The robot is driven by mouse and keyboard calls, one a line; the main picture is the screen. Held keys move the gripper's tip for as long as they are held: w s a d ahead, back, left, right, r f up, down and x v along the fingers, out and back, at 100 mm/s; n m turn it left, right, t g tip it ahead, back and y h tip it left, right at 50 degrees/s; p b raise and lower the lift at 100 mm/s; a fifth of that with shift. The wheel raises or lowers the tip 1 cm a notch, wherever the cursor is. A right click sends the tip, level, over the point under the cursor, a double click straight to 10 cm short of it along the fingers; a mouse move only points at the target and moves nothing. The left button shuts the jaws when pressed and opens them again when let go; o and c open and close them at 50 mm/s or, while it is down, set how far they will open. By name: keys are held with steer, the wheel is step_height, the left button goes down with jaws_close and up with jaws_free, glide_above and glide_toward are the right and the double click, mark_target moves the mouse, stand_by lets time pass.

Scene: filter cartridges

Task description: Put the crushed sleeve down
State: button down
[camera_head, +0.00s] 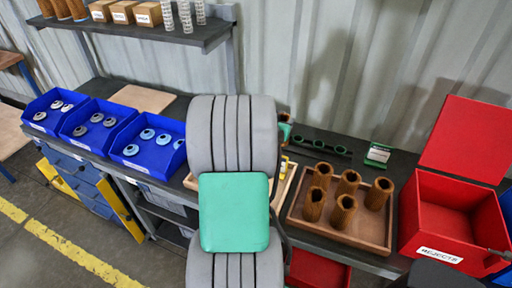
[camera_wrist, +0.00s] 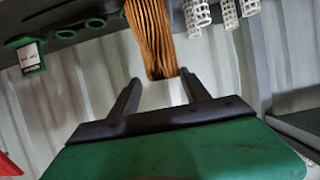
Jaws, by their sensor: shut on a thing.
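A brown pleated sleeve (camera_wrist: 152,38) shows in the wrist view between the dark fingertips of my gripper (camera_wrist: 160,78), which is shut on it. The sleeve's far part runs out of the top of that view, and I cannot make out the crushing. In the head view my own arm hides most of the gripper; a small brown end, likely the held sleeve (camera_head: 284,117), shows just right of the arm above the bench. A red open box marked as rejects (camera_head: 440,252) stands at the right with its lid up.
A wooden tray (camera_head: 335,239) with several upright brown sleeves stands left of the red box. A green holed rack (camera_head: 320,147) and a green label holder (camera_head: 378,154) lie behind it. Blue bins (camera_head: 133,157) with round caps stand left. A shelf (camera_head: 150,33) overhangs the bench's left part.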

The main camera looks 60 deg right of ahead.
step_height(320, 180, down, 8)
steer(key=shift+w+f, duration=0.15)
steer(key=c, duration=0.5)
jaws_free()
steer(key=shift+p, duration=0.35)
